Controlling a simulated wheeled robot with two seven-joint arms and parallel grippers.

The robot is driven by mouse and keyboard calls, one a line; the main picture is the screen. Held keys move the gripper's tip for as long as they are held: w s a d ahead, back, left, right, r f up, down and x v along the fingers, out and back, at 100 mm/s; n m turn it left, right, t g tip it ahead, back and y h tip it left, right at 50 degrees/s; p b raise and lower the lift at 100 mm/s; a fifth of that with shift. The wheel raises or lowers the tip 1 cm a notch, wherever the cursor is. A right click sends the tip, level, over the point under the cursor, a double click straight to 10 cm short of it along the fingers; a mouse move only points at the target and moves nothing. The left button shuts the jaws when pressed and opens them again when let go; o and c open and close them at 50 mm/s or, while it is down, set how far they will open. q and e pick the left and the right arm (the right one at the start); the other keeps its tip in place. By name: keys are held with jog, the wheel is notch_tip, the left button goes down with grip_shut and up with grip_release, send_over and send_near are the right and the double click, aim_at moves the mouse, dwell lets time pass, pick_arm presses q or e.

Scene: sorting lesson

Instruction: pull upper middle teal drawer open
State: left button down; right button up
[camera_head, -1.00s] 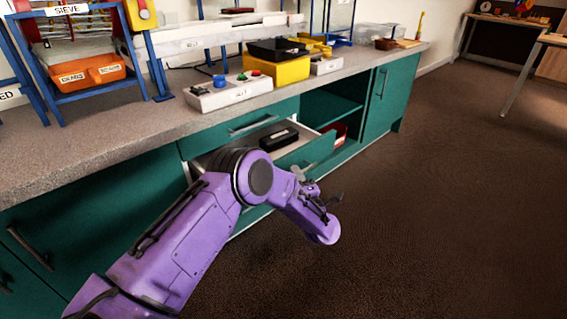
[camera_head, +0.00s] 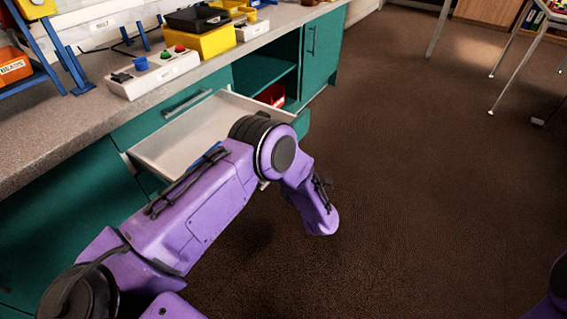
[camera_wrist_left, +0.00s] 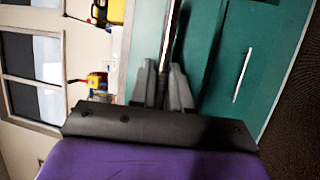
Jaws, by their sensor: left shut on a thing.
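The teal drawer (camera_head: 302,123) stands pulled out from the bench below a closed shallow drawer front, its pale inside showing in the head view. My arm covers much of its front and part of its inside. My left gripper (camera_wrist_left: 164,72) shows in the wrist view, its grey fingers shut on a thin dark bar at the drawer front, which looks like its handle (camera_wrist_left: 172,38). In the head view my left gripper is hidden behind my arm. My right gripper is not in view.
The grey worktop (camera_head: 60,135) carries a control box (camera_head: 153,72) and a yellow box with a black tray (camera_head: 203,38). An open shelf with a red bin (camera_head: 272,94) and a closed teal door (camera_head: 320,50) lie beyond the drawer.

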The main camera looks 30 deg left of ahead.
pick_arm(q)
jog(key=c, duration=1.4)
grip_release()
jog(key=shift+c, duration=0.2)
jog(key=v, duration=1)
jog(key=shift+d+p, duration=0.3)
jog(key=shift+p, duration=0.15)
jog(key=shift+f, duration=0.1)
